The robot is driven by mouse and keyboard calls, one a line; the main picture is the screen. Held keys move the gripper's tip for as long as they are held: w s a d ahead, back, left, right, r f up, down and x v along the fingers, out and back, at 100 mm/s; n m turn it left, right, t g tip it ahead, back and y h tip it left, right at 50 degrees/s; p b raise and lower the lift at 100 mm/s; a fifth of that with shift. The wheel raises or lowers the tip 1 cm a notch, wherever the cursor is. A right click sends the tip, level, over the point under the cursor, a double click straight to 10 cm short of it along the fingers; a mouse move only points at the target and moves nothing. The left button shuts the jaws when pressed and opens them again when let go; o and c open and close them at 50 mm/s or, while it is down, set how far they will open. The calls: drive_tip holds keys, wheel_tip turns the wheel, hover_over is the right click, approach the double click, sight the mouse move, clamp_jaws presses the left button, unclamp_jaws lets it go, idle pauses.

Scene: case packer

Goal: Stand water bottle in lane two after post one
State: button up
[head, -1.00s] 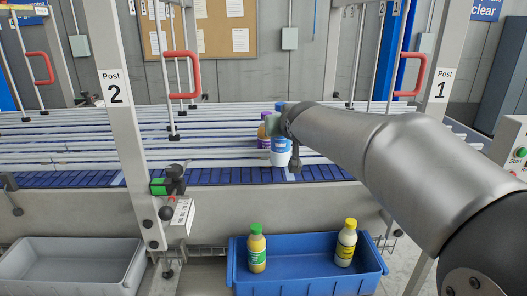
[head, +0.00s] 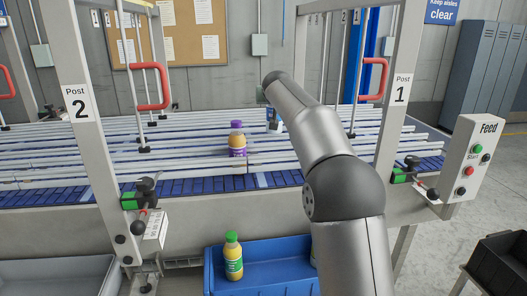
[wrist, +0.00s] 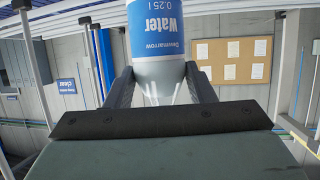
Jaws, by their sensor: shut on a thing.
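My gripper (wrist: 160,78) is shut on the water bottle (wrist: 158,40), a white and blue bottle labelled "Water 0.25 l"; its label appears upside down in the wrist view, with a finger on each side. In the head view my arm hides most of the gripper and bottle; a small white and blue part of the bottle (head: 272,115) shows by the arm's end, over the far lanes. Post one (head: 401,90) stands to the right of the arm. I cannot tell which lane is under the bottle or whether it touches the belt.
A purple-capped bottle (head: 237,140) stands in the lanes left of my arm. Post two (head: 76,105) is at the left. White rails (head: 190,150) divide the lanes. A blue crate (head: 270,250) in front holds a green-capped bottle (head: 233,257). A feed box (head: 478,155) is at right.

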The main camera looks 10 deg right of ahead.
sight(274, 134)
wheel_tip(274, 134, down, 9)
drive_tip(key=shift+f, duration=0.1)
idle(0.3)
drive_tip(key=shift+f, duration=0.25)
drive_tip(key=o, duration=1.3)
drive_tip(key=shift+c, duration=0.2)
